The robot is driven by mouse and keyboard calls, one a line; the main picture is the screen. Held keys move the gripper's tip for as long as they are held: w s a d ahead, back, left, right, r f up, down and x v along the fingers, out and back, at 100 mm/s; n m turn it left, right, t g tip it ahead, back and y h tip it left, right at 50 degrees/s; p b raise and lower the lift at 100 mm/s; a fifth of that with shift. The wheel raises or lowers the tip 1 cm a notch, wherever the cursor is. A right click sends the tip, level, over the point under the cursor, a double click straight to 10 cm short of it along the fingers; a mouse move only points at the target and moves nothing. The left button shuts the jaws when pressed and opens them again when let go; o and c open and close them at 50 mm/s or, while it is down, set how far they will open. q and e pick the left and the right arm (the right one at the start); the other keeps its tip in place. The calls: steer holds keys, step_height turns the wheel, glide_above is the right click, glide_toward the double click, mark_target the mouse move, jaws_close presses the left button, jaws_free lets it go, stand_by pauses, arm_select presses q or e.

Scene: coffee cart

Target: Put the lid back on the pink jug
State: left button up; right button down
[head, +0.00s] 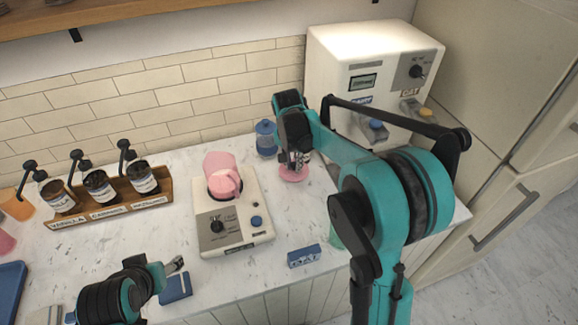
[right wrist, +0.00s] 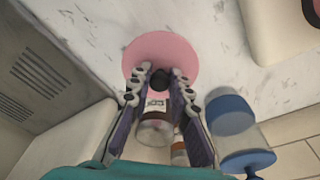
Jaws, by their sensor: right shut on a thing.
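The pink jug (head: 221,172) stands on a cream appliance base (head: 245,195) at the middle of the counter. The round pink lid (head: 293,174) is to the right of the jug; it also shows in the right wrist view (right wrist: 160,52) with a dark knob. My right gripper (head: 299,160) is over the lid, its fingers shut on the dark knob. I cannot tell whether the lid touches the counter. My left gripper (head: 177,265) is low at the front left, away from jug and lid; its opening is unclear.
A blue canister (head: 266,139) stands behind the lid, close to my right gripper. A wooden rack (head: 110,209) of syrup bottles is at left. A blue box (head: 304,256) lies at the front edge. A white machine (head: 373,65) stands at back right.

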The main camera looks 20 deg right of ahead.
steer(key=s+d+r+p, duration=0.3)
steer(key=s+d+r, duration=0.3)
steer(key=s, duration=0.1)
steer(key=w+a+r+n+p, duration=0.2)
steer(key=w+a+r+p, duration=0.15)
steer(key=a+p, duration=0.45)
steer(key=w+a+r+n+p, duration=0.15)
steer(key=a+r+p, duration=0.3)
steer(key=a, duration=0.65)
steer(key=w+a+r+n+p, duration=0.1)
steer(key=w+a+r+p, duration=0.2)
steer(key=a+p, duration=0.5)
steer(key=shift+y, duration=0.3)
steer(key=shift+s+a+f+b, duration=0.1)
steer(key=shift+a+f+b, duration=0.05)
steer(key=shift+f+b, duration=0.8)
steer(key=shift+s+a+f+b, duration=0.15)
steer(key=shift+f+b, duration=0.55)
steer(key=shift+f, duration=0.45)
steer(key=shift+a+f+b, duration=0.15)
steer(key=shift+f+b, duration=0.65)
steer(key=shift+f, duration=0.25)
steer(key=shift+f+b, duration=0.1)
steer(key=shift+b, duration=0.55)
steer(key=c, duration=0.8)
jaws_free()
steer(key=shift+c, duration=0.2)
